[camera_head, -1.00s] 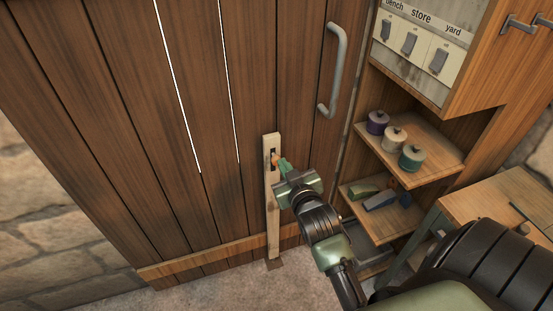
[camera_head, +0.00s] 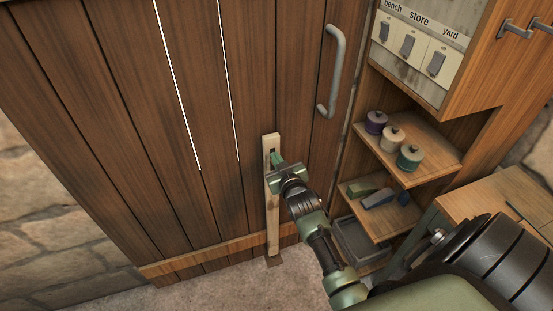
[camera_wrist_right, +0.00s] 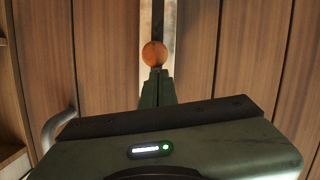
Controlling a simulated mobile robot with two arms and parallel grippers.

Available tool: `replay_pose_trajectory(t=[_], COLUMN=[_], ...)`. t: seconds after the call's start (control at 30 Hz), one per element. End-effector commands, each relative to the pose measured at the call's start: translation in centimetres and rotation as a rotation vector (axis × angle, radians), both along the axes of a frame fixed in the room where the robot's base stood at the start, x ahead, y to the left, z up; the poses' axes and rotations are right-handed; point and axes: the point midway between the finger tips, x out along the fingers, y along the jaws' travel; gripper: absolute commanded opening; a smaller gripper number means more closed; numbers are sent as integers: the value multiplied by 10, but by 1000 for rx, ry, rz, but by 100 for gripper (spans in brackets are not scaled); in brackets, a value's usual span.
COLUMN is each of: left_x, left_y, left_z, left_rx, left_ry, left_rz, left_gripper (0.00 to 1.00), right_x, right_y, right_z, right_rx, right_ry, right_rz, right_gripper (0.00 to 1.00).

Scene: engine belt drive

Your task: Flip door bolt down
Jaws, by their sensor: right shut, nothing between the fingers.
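The plank door (camera_head: 185,130) is brown and fills the left and middle of the head view. A pale upright wooden strip (camera_head: 273,225) with a dark slot runs down its front. In the right wrist view a round orange-brown knob (camera_wrist_right: 154,54) sits in front of the strip's dark slot (camera_wrist_right: 158,20). My right gripper (camera_head: 277,160) is shut and empty at the upper part of the strip. In the wrist view its fingertips (camera_wrist_right: 157,74) are right by the knob; I cannot tell whether they touch. The gripper hides the knob in the head view. My left gripper is out of view.
A grey door handle (camera_head: 333,70) is at the upper right of the door. Shelves (camera_head: 440,153) with several lidded pots stand to the right, below a switch panel (camera_head: 430,50). A wooden bench (camera_head: 500,195) is at the far right.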

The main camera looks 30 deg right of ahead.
Motion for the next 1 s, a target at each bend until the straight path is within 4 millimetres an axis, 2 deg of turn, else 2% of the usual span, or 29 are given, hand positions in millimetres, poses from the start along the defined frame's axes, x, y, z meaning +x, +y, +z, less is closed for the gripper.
replay_pose_trajectory(t=[0.27, 0.5, 0.6, 1.0], left_x=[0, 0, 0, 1], left_y=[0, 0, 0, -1], left_z=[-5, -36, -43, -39], left_rx=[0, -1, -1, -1], left_ry=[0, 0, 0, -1], left_rz=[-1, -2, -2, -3], left_gripper=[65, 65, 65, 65], right_x=[0, -1, -1, -2], right_y=[0, 0, 0, 0], right_z=[-7, -57, -69, -69], right_rx=[0, 2, 1, 2], right_ry=[2, 8, 6, 12], right_rz=[0, -2, -1, -1], right_gripper=[0, 0, 0, 0])
